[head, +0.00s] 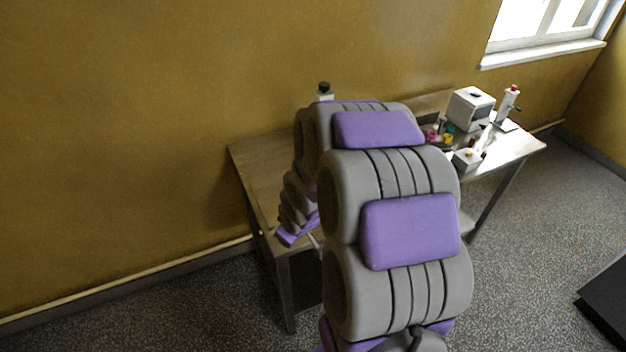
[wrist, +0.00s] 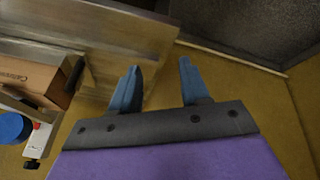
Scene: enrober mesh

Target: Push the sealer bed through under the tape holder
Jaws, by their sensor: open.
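In the wrist view my gripper (wrist: 159,68) has its two blue fingers apart, with nothing between them. They point past the end of the wooden table, over wall and floor. To their left, a brown cardboard box (wrist: 34,78) lies at the picture's edge. Beside it are white parts, a blue round piece (wrist: 12,127) and a black knob (wrist: 32,163). These look like parts of the sealer with its tape holder, but I cannot tell bed from holder. In the head view my arm hides most of this; only a black-topped white piece (head: 323,91) shows behind it.
The wooden table (head: 262,160) stands along the yellow wall; its left end looks bare. At its right end are a white box-shaped machine (head: 471,108), a red-topped stand (head: 510,102), a small white box (head: 466,160) and small coloured items. A black object (head: 608,300) lies on the floor at right.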

